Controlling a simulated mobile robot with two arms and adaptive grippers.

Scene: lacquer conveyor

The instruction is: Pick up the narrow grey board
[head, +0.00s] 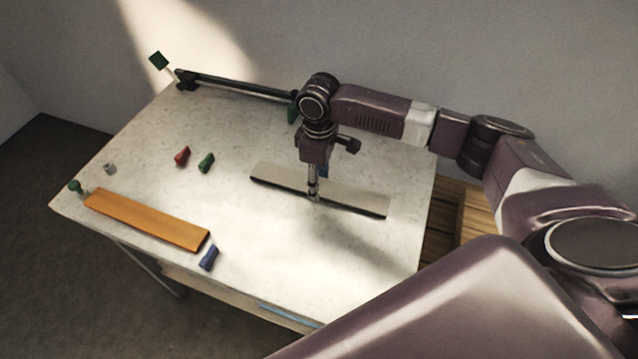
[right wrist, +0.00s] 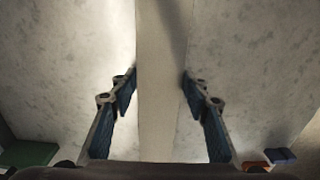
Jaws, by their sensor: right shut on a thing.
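The narrow grey board (head: 350,198) is over the right part of the pale table, running from upper left to lower right, with a dark lower front edge. In the right wrist view the board (right wrist: 160,60) runs between the fingers. My right gripper (head: 314,194) points down at the middle of the board. In the right wrist view its fingers (right wrist: 160,88) are shut on the board's two long sides. Whether the board touches the table or is slightly above it, I cannot tell. My left gripper is not in view.
An orange board (head: 148,219) lies at the table's left front, with a blue piece (head: 208,257) by its end. Red (head: 182,156) and green (head: 206,162) pieces lie left of centre. A dark rail (head: 240,86) runs along the back edge. The table (head: 225,200) is bare between the boards.

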